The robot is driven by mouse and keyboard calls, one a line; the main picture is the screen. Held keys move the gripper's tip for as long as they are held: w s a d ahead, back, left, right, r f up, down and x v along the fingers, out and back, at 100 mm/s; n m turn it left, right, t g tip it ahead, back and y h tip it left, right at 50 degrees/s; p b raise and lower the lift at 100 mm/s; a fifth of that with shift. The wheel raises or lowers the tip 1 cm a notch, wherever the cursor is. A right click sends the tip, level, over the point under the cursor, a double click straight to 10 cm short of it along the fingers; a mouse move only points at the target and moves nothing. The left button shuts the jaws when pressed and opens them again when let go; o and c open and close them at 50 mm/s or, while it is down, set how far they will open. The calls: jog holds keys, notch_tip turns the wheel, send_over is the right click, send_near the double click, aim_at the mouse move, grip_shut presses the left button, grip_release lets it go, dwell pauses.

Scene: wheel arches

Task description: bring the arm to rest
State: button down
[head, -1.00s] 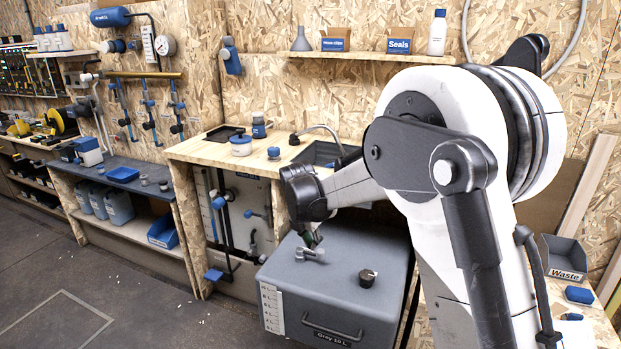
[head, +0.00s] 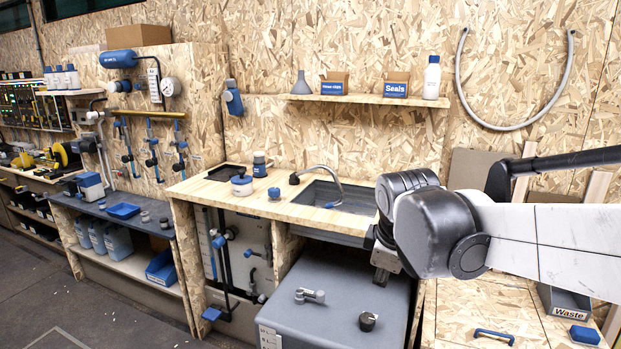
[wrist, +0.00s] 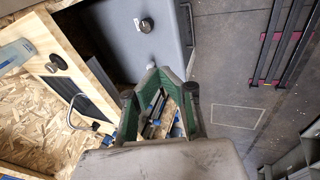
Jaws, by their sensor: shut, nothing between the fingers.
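My gripper (head: 381,278) hangs below the dark wrist of my white arm, above the right back part of the grey tank (head: 330,268) in the head view. Its fingertips are small and partly hidden there. In the wrist view my gripper (wrist: 158,70) shows its green-edged fingers drawn together with nothing held. On the tank lid are a grey T-shaped valve (head: 309,295) and a black cap (head: 367,321). The gripper is apart from both. My arm enters from the right edge and covers part of the wall and bench.
A sink (head: 345,197) with a curved tap is set in the wooden bench behind the tank. A shelf (head: 362,99) with boxes and bottles is above. A waste bin (head: 564,301) and a blue handle (head: 494,336) are on the right. Floor is open at left.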

jog(key=s+d+m+t+p, duration=0.1)
jog(key=s+d+m, duration=0.2)
jog(key=s+m, duration=0.3)
jog(key=s+d+m+t+p, duration=0.1)
jog(key=s+d+m, duration=0.1)
jog(key=s+m, duration=0.4)
jog(key=s, duration=0.5)
jog(key=shift+s+d+m, duration=0.35)
jog(key=shift+d+m, duration=0.05)
dwell(0.9)
